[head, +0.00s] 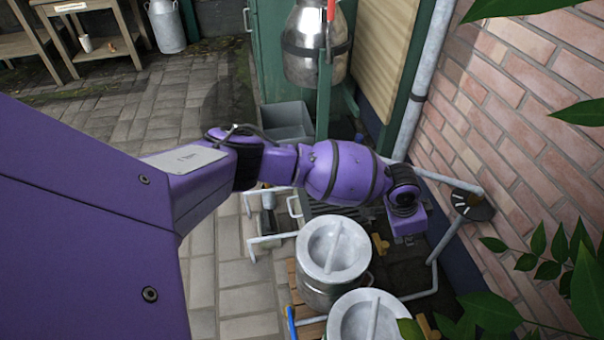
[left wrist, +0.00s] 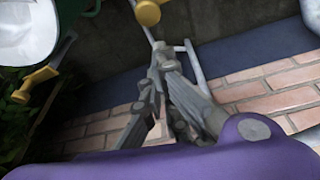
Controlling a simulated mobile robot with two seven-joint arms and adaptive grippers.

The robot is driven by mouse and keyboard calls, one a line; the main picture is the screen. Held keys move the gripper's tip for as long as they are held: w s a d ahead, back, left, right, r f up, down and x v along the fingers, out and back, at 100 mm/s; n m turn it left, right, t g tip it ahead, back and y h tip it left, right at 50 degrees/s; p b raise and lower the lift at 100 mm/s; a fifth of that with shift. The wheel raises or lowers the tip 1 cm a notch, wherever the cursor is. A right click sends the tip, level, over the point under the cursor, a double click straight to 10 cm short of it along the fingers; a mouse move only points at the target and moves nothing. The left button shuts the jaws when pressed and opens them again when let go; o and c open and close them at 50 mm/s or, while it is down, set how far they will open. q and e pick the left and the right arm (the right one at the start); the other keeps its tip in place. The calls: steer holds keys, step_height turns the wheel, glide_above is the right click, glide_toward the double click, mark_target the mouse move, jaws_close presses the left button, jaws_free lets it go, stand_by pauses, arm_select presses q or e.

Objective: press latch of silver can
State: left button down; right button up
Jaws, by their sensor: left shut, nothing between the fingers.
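A silver can (head: 318,280) with a pale lid and a bar across it stands at the lower middle of the head view. A second similar can (head: 367,318) is in front of it, cut off by the frame. A small brass-coloured part (head: 380,243) is beside the first can; I cannot tell if it is the latch. My left arm reaches over from the left, its wrist behind and right of the first can. My left gripper (left wrist: 158,50) is shut and empty in the left wrist view. A brass knob (left wrist: 147,11) is just beyond its tips, apparently apart.
A brick wall (head: 540,120) and leaves close off the right side. A pale pipe frame (head: 440,243) runs beside the cans. A large silver churn (head: 317,45) is at the back, with a grey bin (head: 285,122) below.

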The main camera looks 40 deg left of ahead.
arm_select(q)
steer(key=shift+s+a+f, duration=0.15)
steer(key=shift+s+a, duration=0.15)
steer(key=shift+s, duration=0.25)
